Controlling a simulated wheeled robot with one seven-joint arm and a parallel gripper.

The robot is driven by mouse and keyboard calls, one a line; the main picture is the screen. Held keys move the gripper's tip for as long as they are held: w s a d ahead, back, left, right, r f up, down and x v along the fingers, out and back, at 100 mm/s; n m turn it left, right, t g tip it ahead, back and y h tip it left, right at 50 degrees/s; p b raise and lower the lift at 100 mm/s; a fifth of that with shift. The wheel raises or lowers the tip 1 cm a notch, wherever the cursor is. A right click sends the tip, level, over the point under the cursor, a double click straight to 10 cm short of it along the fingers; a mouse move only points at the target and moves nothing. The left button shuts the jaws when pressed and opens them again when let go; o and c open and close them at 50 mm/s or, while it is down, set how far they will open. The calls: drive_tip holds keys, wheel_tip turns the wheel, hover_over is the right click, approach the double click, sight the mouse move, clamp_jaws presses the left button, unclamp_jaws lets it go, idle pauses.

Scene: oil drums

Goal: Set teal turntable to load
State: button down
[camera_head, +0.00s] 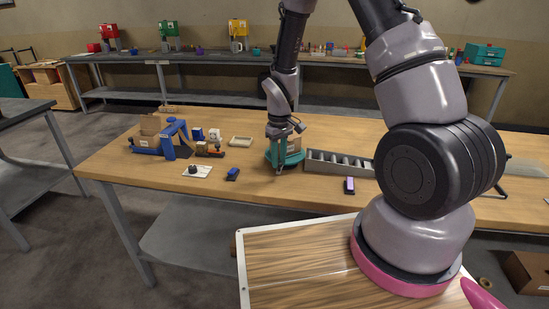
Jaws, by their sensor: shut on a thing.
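The teal turntable (272,158) is on the wooden workbench, near its middle. A tan, box-like part shows at its top, beside my gripper. My gripper (280,158) points down over the turntable and is shut on it. The exact contact is small, and my gripper covers part of the turntable. I cannot read any load mark or the turntable's setting.
A grey compartment tray (338,165) stands just right of the turntable, with a pink-and-black device (349,185) before it. Left are a small blue block (232,174), a white plate with a dark knob (197,171), a cream tray (241,141) and a blue fixture (176,140).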

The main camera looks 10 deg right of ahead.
drive_tip(key=shift+s+d+n, duration=0.25)
drive_tip(key=shift+d+n, duration=0.45)
drive_tip(key=shift+n, duration=0.05)
drive_tip(key=shift+s+d+n, duration=0.2)
drive_tip(key=shift+d+n, duration=0.45)
drive_tip(key=shift+n, duration=0.1)
drive_tip(key=shift+d+n, duration=1.1)
drive_tip(key=shift+n, duration=0.1)
drive_tip(key=shift+w+d+n, duration=0.15)
drive_tip(key=shift+d+n, duration=0.9)
drive_tip(key=shift+n, duration=0.05)
drive_tip(key=shift+w+d+n, duration=0.3)
drive_tip(key=shift+d+n, duration=0.55)
drive_tip(key=shift+n, duration=0.15)
drive_tip(key=shift+d, duration=0.1)
drive_tip(key=c, duration=0.7)
unclamp_jaws()
drive_tip(key=shift+o, duration=0.2)
drive_tip(key=shift+r, duration=0.1)
wheel_tip(320, 180, up, 11)
drive_tip(key=shift+f, duration=0.2)
